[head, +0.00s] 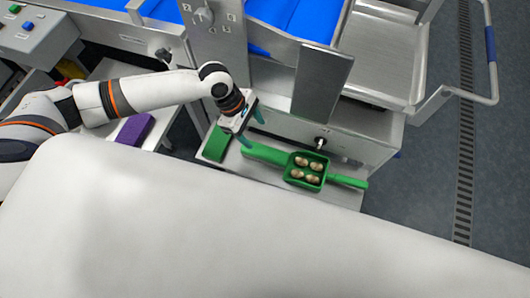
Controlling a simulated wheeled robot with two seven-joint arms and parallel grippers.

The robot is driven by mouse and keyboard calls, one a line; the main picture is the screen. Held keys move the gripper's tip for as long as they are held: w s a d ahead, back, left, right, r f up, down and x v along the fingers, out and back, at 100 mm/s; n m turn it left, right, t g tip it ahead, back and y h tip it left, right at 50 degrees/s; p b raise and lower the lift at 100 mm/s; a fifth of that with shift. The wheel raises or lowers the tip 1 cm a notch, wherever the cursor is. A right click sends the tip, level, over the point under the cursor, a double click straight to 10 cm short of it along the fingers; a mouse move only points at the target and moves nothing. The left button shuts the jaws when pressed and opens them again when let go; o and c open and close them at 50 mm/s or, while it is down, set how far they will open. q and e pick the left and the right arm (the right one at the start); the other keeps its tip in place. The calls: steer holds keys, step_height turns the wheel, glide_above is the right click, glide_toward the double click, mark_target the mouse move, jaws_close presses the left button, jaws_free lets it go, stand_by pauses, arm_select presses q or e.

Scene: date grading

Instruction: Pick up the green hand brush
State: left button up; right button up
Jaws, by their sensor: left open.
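A long green piece (264,154), which looks like the hand brush or its handle, lies on a steel shelf (240,172). Its right end meets a green scoop-like box (291,178) holding several brown dates, and I cannot tell whether they overlap. A green handle (348,182) sticks out to the right of the box; I cannot tell which piece it belongs to. My left gripper (252,130) is open, with teal fingertips, just above and left of the long green piece. Nothing shows between its fingers. My right gripper is not in view.
A green block (215,145) lies left of my gripper, and a purple block (134,130) lies farther left. Steel machine panels (320,85) rise close behind the shelf. A control box (30,35) stands at the upper left. Open floor (420,190) is at the right.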

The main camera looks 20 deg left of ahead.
mark_target(265, 151)
arm_select(q)
steer(key=shift+n, duration=0.5)
steer(key=x, duration=0.6)
steer(key=shift+a+f, duration=0.15)
steer(key=shift+a, duration=0.1)
steer(key=shift+s+x, duration=0.15)
steer(key=shift+x, duration=1.2)
steer(key=shift+s+x, duration=0.1)
steer(key=shift+x, duration=1.3)
